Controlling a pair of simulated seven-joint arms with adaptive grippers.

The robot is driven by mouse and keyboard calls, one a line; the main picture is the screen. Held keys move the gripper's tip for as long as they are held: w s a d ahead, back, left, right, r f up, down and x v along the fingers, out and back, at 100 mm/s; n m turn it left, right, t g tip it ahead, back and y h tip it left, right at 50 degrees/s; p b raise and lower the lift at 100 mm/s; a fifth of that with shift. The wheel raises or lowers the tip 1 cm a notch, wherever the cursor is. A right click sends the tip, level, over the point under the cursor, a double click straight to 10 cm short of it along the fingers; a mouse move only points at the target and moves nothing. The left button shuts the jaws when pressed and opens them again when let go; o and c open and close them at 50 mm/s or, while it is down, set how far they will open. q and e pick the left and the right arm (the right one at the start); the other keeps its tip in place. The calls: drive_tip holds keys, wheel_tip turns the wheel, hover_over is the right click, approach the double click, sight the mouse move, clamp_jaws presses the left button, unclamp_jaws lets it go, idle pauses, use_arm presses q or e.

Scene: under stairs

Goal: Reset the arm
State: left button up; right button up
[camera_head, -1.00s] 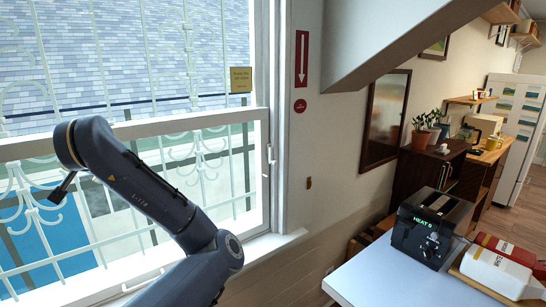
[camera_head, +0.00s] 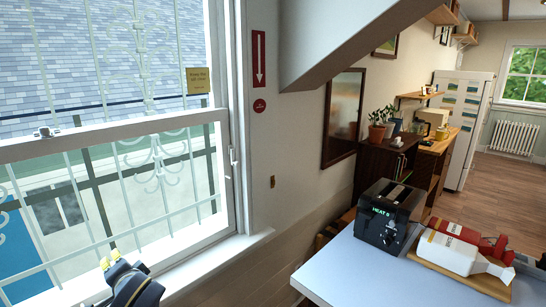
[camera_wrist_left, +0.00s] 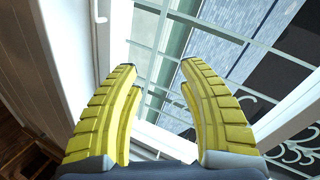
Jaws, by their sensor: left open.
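My left gripper (camera_head: 110,261) shows at the bottom left of the head view, in front of the window sill, with small yellow fingertips pointing up. In the left wrist view its two yellow fingers (camera_wrist_left: 158,88) are spread apart with nothing between them, and the window lies behind them. My right gripper is not in view.
A barred window (camera_head: 110,170) stands close to my left arm. On the right, a white table (camera_head: 350,270) holds a black toaster (camera_head: 388,215) and a wooden board (camera_head: 450,277) with a white bottle (camera_head: 455,254) and a red one. A sloped stair underside (camera_head: 340,50) hangs above.

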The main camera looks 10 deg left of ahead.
use_arm(q)
drive_tip(key=s+d+f+m+h, duration=0.2)
drive_tip(key=s+d+f+h, duration=0.1)
drive_tip(key=s+d+f, duration=0.8)
drive_tip(key=s+d+f+m+h, duration=0.2)
drive_tip(key=s+d+f+h, duration=0.2)
drive_tip(key=s+d+f, duration=0.65)
drive_tip(key=d+f+g+h, duration=0.3)
drive_tip(key=f, duration=2.8)
drive_tip(key=s+f+n+g+h, duration=0.1)
drive_tip(key=s+f+n+g, duration=0.2)
drive_tip(key=s+f, duration=1.9)
drive_tip(key=shift+s+d+f+g, duration=0.2)
drive_tip(key=shift+f+g, duration=0.1)
drive_tip(key=shift+f, duration=0.6)
drive_tip(key=shift+o, duration=0.3)
drive_tip(key=shift+w, duration=0.1)
